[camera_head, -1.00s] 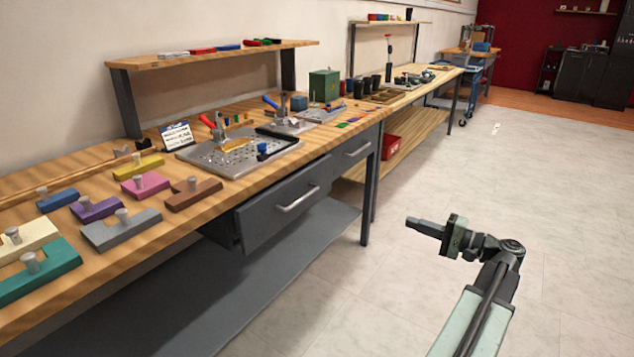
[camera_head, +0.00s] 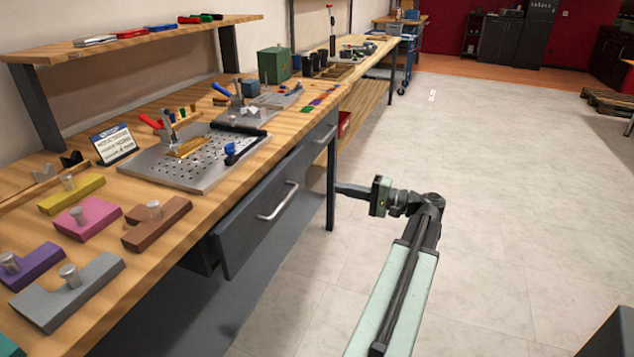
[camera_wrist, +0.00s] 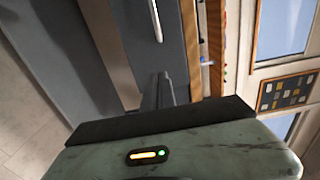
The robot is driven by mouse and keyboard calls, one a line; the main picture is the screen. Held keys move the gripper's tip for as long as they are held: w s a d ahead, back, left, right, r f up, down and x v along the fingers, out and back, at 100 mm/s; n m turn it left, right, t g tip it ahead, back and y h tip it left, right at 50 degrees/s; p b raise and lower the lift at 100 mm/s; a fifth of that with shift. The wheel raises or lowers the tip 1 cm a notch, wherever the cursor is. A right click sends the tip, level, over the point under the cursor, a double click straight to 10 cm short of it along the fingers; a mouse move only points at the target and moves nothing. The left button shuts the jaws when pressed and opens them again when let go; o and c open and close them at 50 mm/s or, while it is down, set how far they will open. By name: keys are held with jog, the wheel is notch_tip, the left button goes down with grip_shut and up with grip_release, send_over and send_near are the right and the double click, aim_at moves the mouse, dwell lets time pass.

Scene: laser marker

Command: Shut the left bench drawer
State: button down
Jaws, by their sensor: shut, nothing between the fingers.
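The left bench drawer (camera_head: 248,232) has a dark grey front and a silver bar handle (camera_head: 279,202). It stands pulled out from under the wooden bench top, its left side showing. My gripper (camera_head: 342,188) is shut and empty, to the right of the drawer in the head view and apart from its handle. It overlaps the bench leg in that view. In the wrist view my closed fingers (camera_wrist: 160,90) point toward a grey drawer front with a bar handle (camera_wrist: 156,20); I cannot tell surely which drawer that is. The drawer's inside is hidden.
A second drawer (camera_head: 320,138) sits flush to the right, near the bench leg (camera_head: 331,190). The bench top holds a perforated metal plate (camera_head: 190,170) and several coloured blocks. A grey lower shelf (camera_head: 180,310) lies underneath.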

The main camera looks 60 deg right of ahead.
aim_at(293, 177)
jog(key=x, duration=1.3)
jog(key=shift+d, duration=0.15)
